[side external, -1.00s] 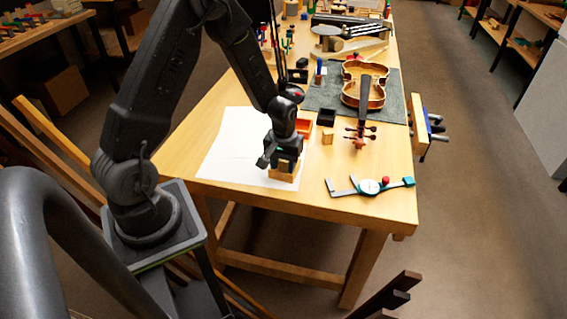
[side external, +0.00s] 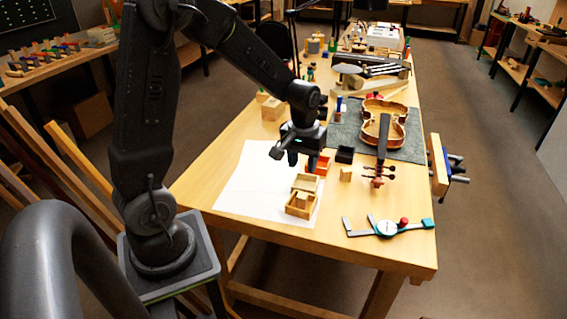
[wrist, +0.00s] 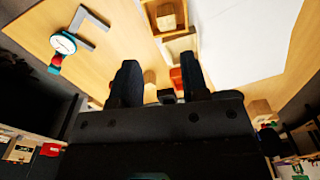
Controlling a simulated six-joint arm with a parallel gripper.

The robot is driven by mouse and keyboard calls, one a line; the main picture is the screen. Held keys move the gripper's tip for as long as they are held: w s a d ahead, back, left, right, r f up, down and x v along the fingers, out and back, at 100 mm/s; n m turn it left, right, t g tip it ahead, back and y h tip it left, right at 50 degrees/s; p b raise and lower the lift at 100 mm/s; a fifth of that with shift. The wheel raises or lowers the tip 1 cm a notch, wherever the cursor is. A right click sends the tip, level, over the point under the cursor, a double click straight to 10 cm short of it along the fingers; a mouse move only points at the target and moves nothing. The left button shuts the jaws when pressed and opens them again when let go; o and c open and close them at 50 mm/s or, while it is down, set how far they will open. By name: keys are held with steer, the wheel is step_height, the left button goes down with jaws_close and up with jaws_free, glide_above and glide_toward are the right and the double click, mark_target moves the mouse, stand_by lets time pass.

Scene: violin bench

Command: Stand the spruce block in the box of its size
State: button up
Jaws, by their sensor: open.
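Two open wooden boxes stand by the right edge of the white paper: a front box (side external: 289,208) and one behind it (side external: 294,185). A pale wooden block (wrist: 165,20) seems to stand inside the front box, its top showing in the wrist view; I take it for the spruce block. My gripper (side external: 285,155) is raised above and behind the boxes. In the wrist view its two fingers (wrist: 160,65) are spread with nothing held between them. Another small wooden block (side external: 346,175) stands right of the boxes, on the bare table.
An orange box (side external: 321,166) and a black box (side external: 345,155) stand farther back. A caliper (side external: 387,228) lies at the front right. A violin body (side external: 383,125) lies on a dark mat, its neck reaching forward. The paper (side external: 250,190) is clear at left.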

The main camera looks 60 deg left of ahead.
steer(key=s+d+r+m+t, duration=0.5)
steer(key=s+d+r+m, duration=0.2)
steer(key=s+d+r, duration=0.4)
steer(key=s+r, duration=0.3)
steer(key=s, duration=0.1)
steer(key=shift+s+d+r, duration=0.15)
steer(key=shift+s, duration=0.05)
